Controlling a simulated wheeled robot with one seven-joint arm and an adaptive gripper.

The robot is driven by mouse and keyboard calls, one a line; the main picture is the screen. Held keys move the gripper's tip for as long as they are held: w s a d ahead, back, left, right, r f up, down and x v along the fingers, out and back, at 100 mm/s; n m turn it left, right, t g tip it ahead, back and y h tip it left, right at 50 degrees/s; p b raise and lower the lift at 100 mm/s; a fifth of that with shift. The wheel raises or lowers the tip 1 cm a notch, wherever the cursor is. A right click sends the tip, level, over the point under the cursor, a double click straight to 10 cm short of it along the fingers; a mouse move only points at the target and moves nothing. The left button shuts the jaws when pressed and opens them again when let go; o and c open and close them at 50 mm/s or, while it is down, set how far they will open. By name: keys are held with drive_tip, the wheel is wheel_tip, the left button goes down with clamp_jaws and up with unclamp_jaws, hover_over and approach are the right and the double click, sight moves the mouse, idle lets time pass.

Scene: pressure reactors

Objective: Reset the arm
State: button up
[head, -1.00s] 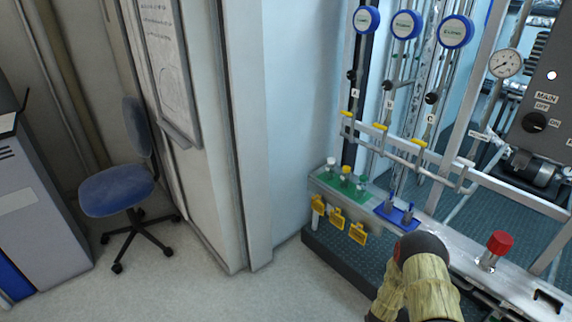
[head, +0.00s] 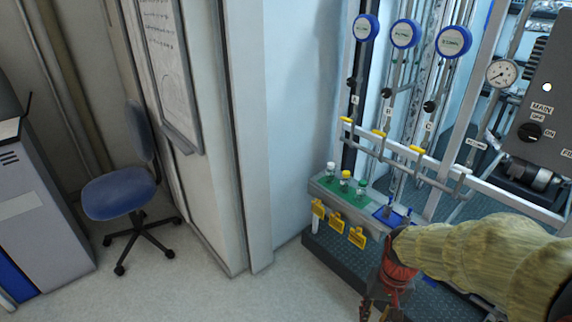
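My arm, in a yellowish cloth sleeve, reaches in from the right edge of the head view. The arm hides the right part of the bench.
Gauges and yellow-handled valves stand behind. A blue chair (head: 118,194) stands left; the floor (head: 190,285) between is clear.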

drive_tip(key=s+a+r+n+t+p, duration=0.1)
drive_tip(key=s+r+t, duration=0.2)
drive_tip(key=r, duration=0.8)
drive_tip(key=s+a+r+t+p, duration=0.2)
drive_tip(key=s+r, duration=0.4)
drive_tip(key=r, duration=0.5)
drive_tip(key=shift+s+a+r+n+t+h, duration=0.15)
drive_tip(key=shift+r+n+t+h, duration=0.15)
drive_tip(key=shift+n+t, duration=0.1)
